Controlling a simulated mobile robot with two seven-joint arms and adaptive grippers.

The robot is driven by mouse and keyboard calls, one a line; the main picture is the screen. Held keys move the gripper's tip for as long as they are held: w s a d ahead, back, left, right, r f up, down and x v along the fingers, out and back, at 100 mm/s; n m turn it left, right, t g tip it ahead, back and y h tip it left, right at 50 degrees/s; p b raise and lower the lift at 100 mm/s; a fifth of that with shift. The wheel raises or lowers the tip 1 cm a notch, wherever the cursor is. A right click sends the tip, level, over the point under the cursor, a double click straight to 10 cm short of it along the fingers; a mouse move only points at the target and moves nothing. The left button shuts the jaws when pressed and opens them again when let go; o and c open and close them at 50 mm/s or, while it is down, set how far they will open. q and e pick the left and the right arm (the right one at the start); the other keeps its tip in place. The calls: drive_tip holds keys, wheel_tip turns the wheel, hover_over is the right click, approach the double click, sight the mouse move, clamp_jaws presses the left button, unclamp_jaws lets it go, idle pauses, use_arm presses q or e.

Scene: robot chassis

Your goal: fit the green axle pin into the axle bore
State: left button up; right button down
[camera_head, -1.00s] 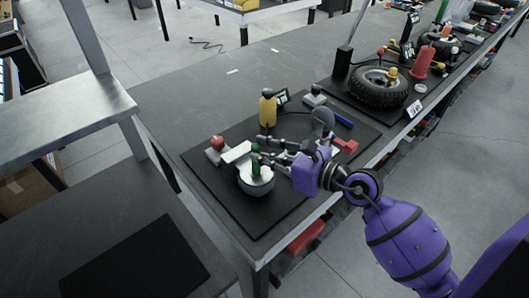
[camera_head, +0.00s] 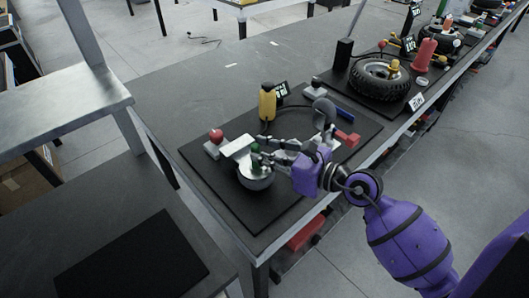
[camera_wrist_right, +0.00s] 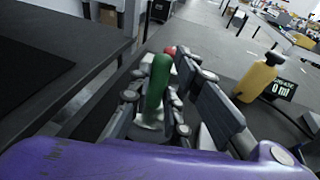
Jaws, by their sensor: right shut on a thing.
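The green axle pin (camera_head: 255,155) is upright between the fingers of my right gripper (camera_head: 262,154). It also shows in the right wrist view (camera_wrist_right: 158,88), leaning slightly to the right there. My right gripper (camera_wrist_right: 165,103) is shut on it, with finger links on both sides. Directly under the pin in the head view is a round silver part (camera_head: 256,180) on the black mat. The axle bore cannot be made out, and the pin's lower end is too small to tell whether it is inside or above. My left gripper is not in view.
On the black mat (camera_head: 235,208) stand a yellow bottle (camera_head: 267,103) with a small display, a red-topped block (camera_head: 215,140), a red block (camera_head: 347,139) and a grey disc. A tyre (camera_head: 380,82) lies further right. The bench's far left is clear.

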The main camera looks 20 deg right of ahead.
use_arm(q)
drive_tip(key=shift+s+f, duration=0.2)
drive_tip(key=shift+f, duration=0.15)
use_arm(e)
drive_tip(key=shift+f, duration=0.35)
drive_tip(key=c, duration=1.6)
unclamp_jaws()
drive_tip(key=shift+r, duration=0.1)
drive_tip(key=shift+c, duration=0.2)
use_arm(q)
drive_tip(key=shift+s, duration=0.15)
use_arm(e)
drive_tip(key=shift+o, duration=0.4)
drive_tip(key=v, duration=1.2)
